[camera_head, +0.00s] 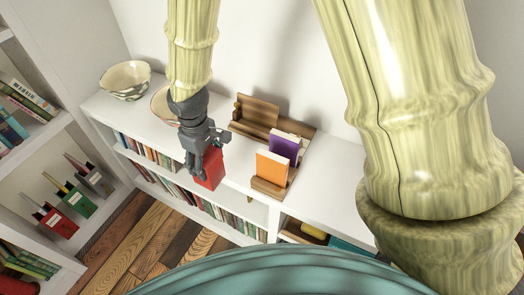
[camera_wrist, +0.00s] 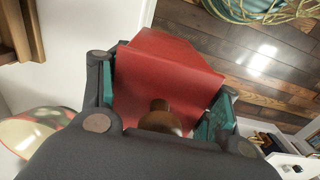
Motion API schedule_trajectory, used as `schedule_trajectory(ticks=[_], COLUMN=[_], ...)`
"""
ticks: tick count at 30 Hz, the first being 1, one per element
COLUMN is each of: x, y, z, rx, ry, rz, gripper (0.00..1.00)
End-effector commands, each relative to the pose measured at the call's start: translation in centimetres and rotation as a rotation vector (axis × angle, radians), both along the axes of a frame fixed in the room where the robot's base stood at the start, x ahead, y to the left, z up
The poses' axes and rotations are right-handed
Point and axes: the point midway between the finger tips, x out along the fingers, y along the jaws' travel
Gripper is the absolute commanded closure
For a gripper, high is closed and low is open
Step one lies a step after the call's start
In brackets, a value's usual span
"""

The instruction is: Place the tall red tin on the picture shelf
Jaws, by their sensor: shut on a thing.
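The tall red tin (camera_head: 212,171) is a red box-like body held in my gripper (camera_head: 203,160) just in front of the white bookcase top. In the wrist view the red tin (camera_wrist: 165,75) fills the space between the teal finger pads of my gripper (camera_wrist: 160,112), with a brass-brown knob on its near end. The pads press on both its sides. A wooden ledge piece (camera_head: 259,112), which may be the picture shelf, stands on the bookcase top right of the gripper. An orange book (camera_head: 272,167) and a purple book (camera_head: 285,147) stand at its right part.
A patterned bowl (camera_head: 125,80) stands at the far left of the white bookcase top (camera_head: 335,185), and a second bowl (camera_head: 162,108) is partly behind my arm. Books fill the shelves below. The top is clear to the right of the books. A plank floor (camera_head: 150,240) lies in front.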

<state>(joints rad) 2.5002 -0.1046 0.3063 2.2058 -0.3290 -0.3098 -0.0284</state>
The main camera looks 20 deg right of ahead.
Motion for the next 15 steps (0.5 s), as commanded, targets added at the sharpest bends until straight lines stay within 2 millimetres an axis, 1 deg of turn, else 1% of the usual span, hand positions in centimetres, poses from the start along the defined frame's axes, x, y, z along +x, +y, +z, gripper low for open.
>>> schedule_trajectory(ticks=[2, 5, 8, 15], x=[0.1, 0.5, 1.3, 3.9], y=[0.0, -0.5, -1.6, -4.9], z=[-0.1, 0.0, -0.1, -0.4], rx=[-0.001, -0.001, 0.0, 0.0], ry=[-0.002, -0.002, -0.001, -0.002], rz=[0.009, 0.012, 0.011, 0.009], gripper=[0.87, 0.87, 0.87, 0.87])
